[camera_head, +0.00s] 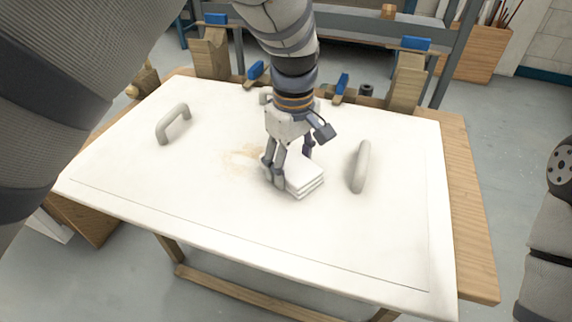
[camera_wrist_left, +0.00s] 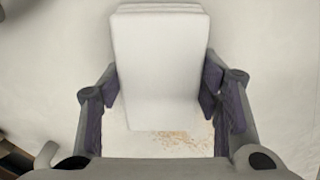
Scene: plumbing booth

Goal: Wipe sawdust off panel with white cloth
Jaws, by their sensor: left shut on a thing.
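The white panel (camera_head: 180,208) lies on a wooden workbench. The white cloth (camera_head: 303,180) is a folded, layered pad on the panel near its middle. My left gripper (camera_head: 287,172) points down and is shut on the cloth, with a finger on either side of it. In the left wrist view the cloth (camera_wrist_left: 160,65) sits between the two fingers (camera_wrist_left: 160,95). A tan patch of sawdust (camera_head: 241,155) lies on the panel just left of the gripper. Sawdust (camera_wrist_left: 180,140) also shows beside the cloth in the left wrist view; part may be hidden under the cloth or gripper.
Two grey handles stand up from the panel, one at the left (camera_head: 172,124) and one right of the cloth (camera_head: 361,166). Blue-handled clamps (camera_head: 341,85) line the bench's back edge. The panel's front area is clear. The right gripper is not seen.

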